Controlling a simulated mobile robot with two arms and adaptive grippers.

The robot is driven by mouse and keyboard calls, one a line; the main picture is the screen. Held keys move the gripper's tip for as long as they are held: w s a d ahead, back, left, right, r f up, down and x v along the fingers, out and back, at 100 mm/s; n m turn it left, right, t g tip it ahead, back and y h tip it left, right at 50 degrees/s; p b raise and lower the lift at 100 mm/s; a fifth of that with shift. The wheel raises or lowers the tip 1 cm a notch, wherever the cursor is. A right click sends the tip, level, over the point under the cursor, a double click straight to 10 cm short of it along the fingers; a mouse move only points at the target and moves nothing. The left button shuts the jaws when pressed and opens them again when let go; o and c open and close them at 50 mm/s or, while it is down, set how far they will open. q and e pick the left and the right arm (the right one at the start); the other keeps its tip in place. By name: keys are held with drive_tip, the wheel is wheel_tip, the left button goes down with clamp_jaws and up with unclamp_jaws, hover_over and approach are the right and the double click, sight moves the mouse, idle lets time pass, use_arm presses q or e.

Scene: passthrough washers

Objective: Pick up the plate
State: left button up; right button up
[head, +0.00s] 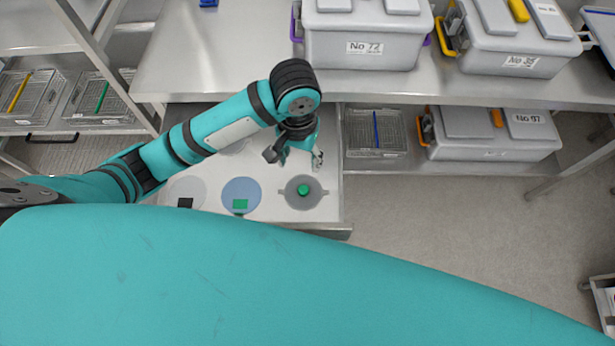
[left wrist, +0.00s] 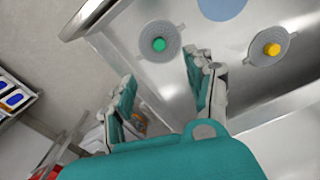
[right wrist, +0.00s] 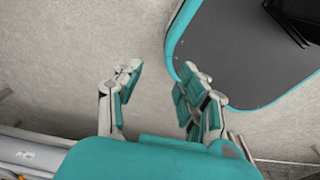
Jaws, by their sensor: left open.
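A grey round plate with two side tabs and a green knob (head: 304,203) lies in the open drawer. It also shows in the left wrist view (left wrist: 158,58). Beside it lies a blue disc with a green square (head: 241,188), then a pale disc with a black square (head: 186,187). A second grey tabbed disc with a yellow knob (left wrist: 258,60) shows in the left wrist view. Which one is the plate is unclear. My left gripper (head: 295,157) is open and empty above the drawer, behind the green-knobbed disc. My right gripper (right wrist: 162,72) is open and empty over the floor.
The metal drawer (head: 336,215) sits under a steel bench (head: 220,60) bearing grey lidded boxes (head: 360,30).

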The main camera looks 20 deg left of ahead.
use_arm(q)
wheel_tip(320, 180, down, 6)
drive_tip(key=s, duration=0.1)
hover_over(303, 191)
drive_tip(key=f, duration=0.4)
drive_tip(key=shift+s+a+f, duration=0.2)
drive_tip(key=shift+a+f, duration=0.1)
drive_tip(key=shift+f, duration=0.5)
drive_tip(key=shift+f+p, duration=0.3)
drive_tip(key=shift+p, duration=0.05)
drive_tip(key=f, duration=0.3)
drive_tip(key=shift+w+d+f, duration=0.2)
drive_tip(key=shift+w+f, duration=0.05)
drive_tip(key=shift+f, duration=0.5)
use_arm(e)
drive_tip(key=shift+s+a+r, duration=0.25)
drive_tip(key=shift+s+r, duration=0.35)
drive_tip(key=shift+s, duration=0.3)
use_arm(q)
clamp_jaws()
use_arm(e)
drive_tip(key=shift+d, duration=0.2)
